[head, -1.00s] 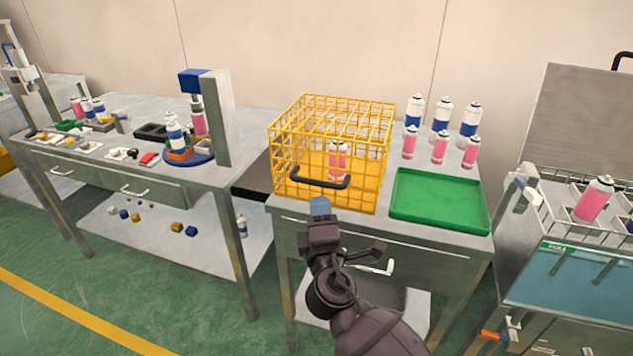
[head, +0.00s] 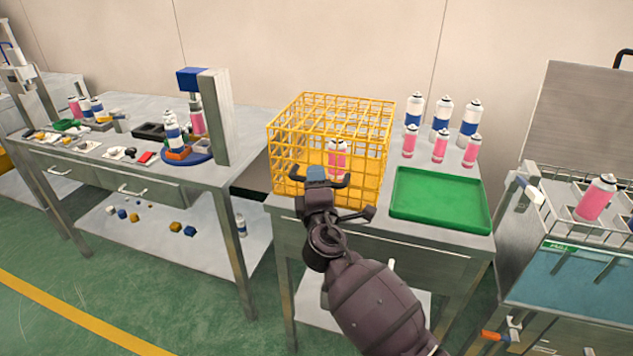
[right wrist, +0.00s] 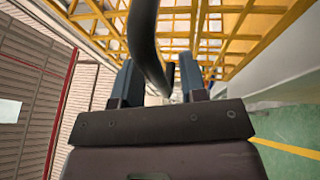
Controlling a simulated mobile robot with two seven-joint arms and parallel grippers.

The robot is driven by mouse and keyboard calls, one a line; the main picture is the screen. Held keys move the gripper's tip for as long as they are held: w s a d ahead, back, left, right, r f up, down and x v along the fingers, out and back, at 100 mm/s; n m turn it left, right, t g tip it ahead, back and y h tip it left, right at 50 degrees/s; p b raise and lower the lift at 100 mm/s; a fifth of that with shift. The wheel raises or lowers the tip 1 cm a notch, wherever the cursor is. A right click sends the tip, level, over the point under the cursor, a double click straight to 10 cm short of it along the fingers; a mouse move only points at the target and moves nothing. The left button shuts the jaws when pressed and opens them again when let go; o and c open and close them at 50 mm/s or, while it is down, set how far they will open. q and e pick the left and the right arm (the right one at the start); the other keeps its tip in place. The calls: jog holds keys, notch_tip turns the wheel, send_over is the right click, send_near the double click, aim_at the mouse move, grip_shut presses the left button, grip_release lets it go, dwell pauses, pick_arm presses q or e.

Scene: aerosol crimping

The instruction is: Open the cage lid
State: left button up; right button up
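The yellow wire cage (head: 380,150) stands on the metal table with its top lid (head: 335,112) lying flat and closed. A black bar handle (head: 341,184) is at the lower front of the cage, partly hidden by my right gripper. My right gripper (head: 316,174) is at the handle's left-middle part. In the right wrist view, the black handle (right wrist: 148,45) runs between the two blue-grey fingers of the right gripper (right wrist: 158,85), with a gap visible beside it, so the fingers look open around it. A pink can (head: 338,160) stands inside the cage. My left gripper is not in view.
A green tray (head: 440,200) lies right of the cage. Several white-and-blue and pink cans (head: 440,145) stand behind it. A crimping bench (head: 110,170) is to the left, and a metal rack with a pink can (head: 596,198) to the right.

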grip_shut()
jog(key=shift+r, duration=0.1)
